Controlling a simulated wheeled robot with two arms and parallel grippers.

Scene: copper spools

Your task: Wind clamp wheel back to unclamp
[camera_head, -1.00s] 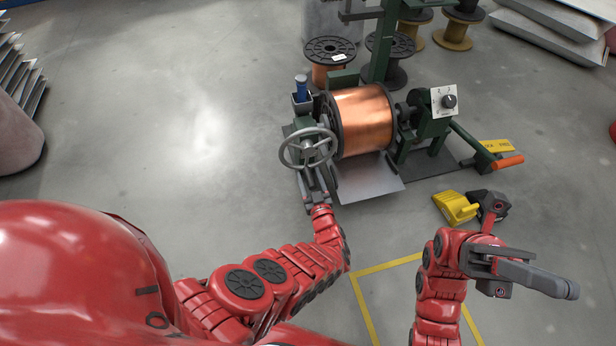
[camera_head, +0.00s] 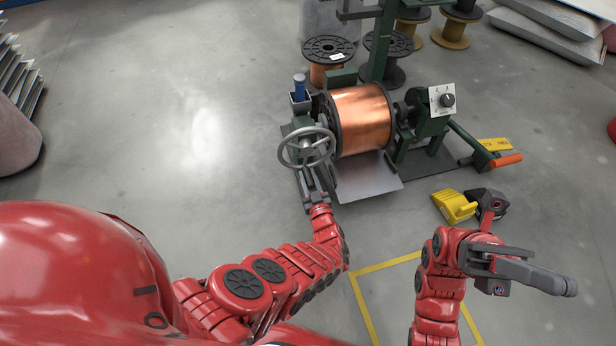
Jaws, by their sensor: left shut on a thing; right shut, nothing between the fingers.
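The grey spoked clamp wheel (camera_head: 306,147) sits on the left side of the green winding machine. A copper-wound spool (camera_head: 361,119) with dark flanges is mounted just right of the wheel. My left gripper (camera_head: 311,172) reaches up to the wheel from below and is shut on its lower rim; the exact finger contact is small in view. My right gripper (camera_head: 566,287) is shut and empty, held at the lower right, well apart from the machine.
More spools (camera_head: 328,50) stand behind.

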